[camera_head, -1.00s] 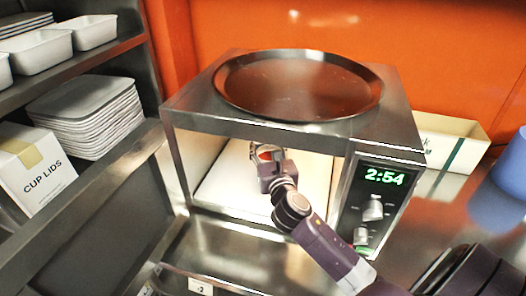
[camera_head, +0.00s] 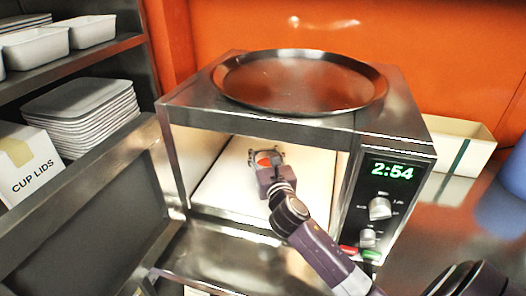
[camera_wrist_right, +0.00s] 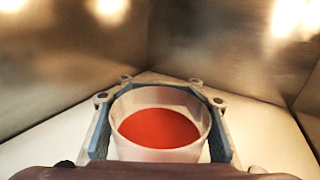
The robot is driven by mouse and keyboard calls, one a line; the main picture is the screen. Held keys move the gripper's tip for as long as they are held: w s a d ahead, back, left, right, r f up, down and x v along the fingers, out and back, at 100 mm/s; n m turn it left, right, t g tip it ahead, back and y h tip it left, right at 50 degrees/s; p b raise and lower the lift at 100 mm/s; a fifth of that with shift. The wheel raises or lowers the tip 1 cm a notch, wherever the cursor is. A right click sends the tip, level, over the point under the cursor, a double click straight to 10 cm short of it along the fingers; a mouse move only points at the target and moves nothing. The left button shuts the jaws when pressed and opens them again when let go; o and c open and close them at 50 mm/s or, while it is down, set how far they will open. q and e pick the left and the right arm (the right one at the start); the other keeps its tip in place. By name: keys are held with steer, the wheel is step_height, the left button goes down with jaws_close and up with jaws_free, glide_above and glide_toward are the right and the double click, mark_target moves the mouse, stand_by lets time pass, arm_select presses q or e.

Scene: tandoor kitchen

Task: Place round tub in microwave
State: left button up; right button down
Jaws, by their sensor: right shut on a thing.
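The round tub (camera_wrist_right: 142,153) is white with red contents. In the head view it is small and partly hidden, a red patch (camera_head: 262,159) inside the microwave. The microwave (camera_head: 258,121) is a steel box with a pale interior, its front open and its display reading 2:54. My right gripper (camera_head: 267,157) is inside the cavity, its fingers closed on both sides of the tub. The tub looks upright in the right wrist view, but its base is hidden, so I cannot tell whether it touches the cavity floor (camera_head: 226,190). My left gripper is not in view.
A large round dark tray (camera_head: 300,82) lies on top of the microwave. A dark steel-framed panel, seemingly the open door (camera_head: 95,215), stands at the left. Shelves with white trays (camera_head: 85,105) and a cup lids box (camera_head: 30,170) are behind it. A cream box (camera_head: 455,143) stands at right.

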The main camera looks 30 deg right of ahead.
steer(key=c, duration=2)
jaws_free()
steer(key=shift+f, duration=0.2)
steer(key=o, duration=1)
steer(key=shift+r, duration=0.25)
steer(key=shift+s+a+f, duration=0.1)
steer(key=shift+s+f, duration=0.05)
steer(key=shift+s, duration=0.15)
steer(key=b+v, duration=0.1)
steer(key=v, duration=1)
steer(key=shift+s+a, duration=0.1)
steer(key=shift+s, duration=0.1)
steer(key=shift+r, duration=0.25)
